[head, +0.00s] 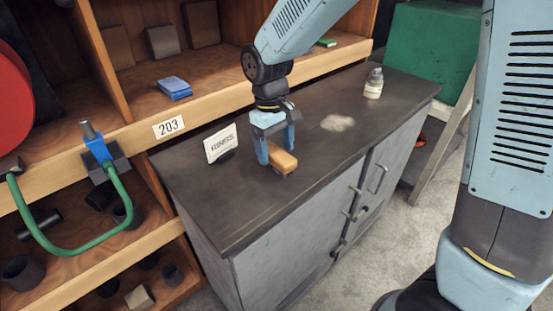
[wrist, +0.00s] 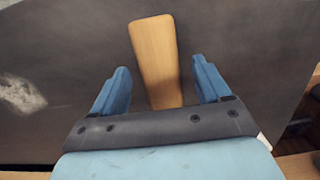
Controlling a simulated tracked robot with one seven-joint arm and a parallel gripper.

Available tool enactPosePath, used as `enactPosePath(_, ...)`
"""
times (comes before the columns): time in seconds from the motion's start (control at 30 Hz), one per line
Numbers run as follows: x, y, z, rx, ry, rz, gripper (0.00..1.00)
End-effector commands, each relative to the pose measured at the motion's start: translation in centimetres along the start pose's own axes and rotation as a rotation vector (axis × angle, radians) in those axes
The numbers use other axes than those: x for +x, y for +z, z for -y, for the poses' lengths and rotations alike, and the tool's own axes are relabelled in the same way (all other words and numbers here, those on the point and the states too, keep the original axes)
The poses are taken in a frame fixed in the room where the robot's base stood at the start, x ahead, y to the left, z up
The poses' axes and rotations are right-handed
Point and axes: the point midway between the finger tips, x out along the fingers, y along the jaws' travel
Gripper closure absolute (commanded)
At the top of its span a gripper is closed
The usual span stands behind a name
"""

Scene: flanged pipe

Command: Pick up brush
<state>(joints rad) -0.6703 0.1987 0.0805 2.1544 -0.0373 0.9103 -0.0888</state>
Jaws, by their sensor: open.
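The brush (head: 284,161), with a tan wooden body, is at the dark cabinet top near its front left part. In the wrist view the brush (wrist: 155,60) runs lengthwise between the two blue fingers, its far end reaching past them. My gripper (head: 277,150) is open above and around the near part of the brush. In the wrist view my gripper (wrist: 160,85) shows a gap on both sides of the wood. The bristles are not clearly seen, and the brush's near end is hidden behind the gripper body.
A "RINGS" sign (head: 221,143) stands left of the gripper. A white bottle (head: 373,83) and a pale powdery patch (head: 338,123) are farther right on the cabinet top (head: 235,205). Wooden shelves (head: 215,82) run behind, holding blue cloths (head: 174,88). The top's front left is clear.

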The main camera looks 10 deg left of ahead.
Motion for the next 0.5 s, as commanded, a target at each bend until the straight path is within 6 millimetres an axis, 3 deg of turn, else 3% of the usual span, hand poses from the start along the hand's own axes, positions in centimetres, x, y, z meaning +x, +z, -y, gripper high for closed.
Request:
enactPosePath(0.2,1.9,0.0,0.0,0.0,0.0,0.0,0.23)
enactPosePath(0.43,1.9,0.0,0.0,0.0,0.0,-0.001,0.23)
enactPosePath(0.5,1.9,0.0,0.0,0.0,0.0,-0.001,0.29)
